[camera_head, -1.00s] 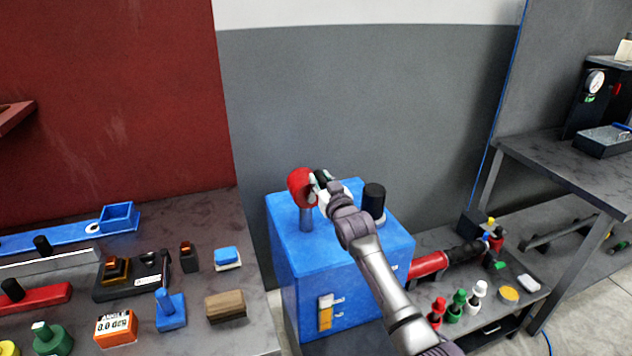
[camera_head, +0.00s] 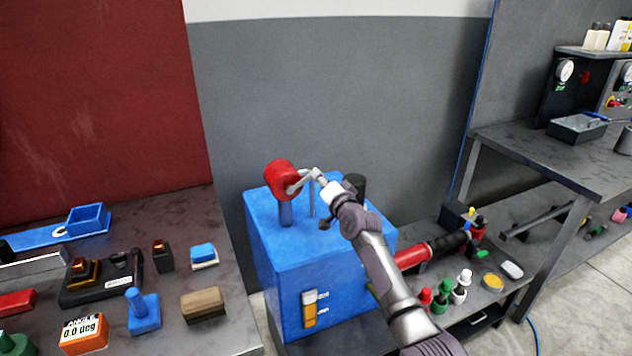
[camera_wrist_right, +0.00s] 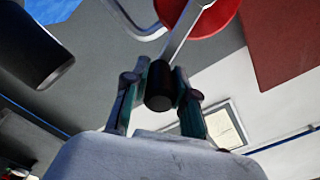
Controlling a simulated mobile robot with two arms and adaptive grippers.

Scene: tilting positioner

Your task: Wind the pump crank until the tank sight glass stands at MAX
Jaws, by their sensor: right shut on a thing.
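The blue tank cabinet (camera_head: 290,262) stands in the middle of the head view. The sight glass (camera_head: 310,310) on its front has an amber column with a paler part above; the marks beside it are too small to read. The red pump drum (camera_head: 279,177) sits on a post on top, with a bent silver crank arm (camera_head: 303,180) on its right. My right gripper (camera_wrist_right: 157,80) is shut on the black crank handle (camera_wrist_right: 160,88), which lies between its fingers in the wrist view. In the head view this gripper (camera_head: 322,184) is right of the drum. My left gripper is not in view.
A black cylinder (camera_head: 354,184) stands on the cabinet behind my right wrist. The left bench (camera_head: 225,285) carries blocks and tools. A low shelf at the right holds small bottles (camera_head: 460,288) and a red cylinder (camera_head: 412,257). A table (camera_head: 545,163) stands farther right.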

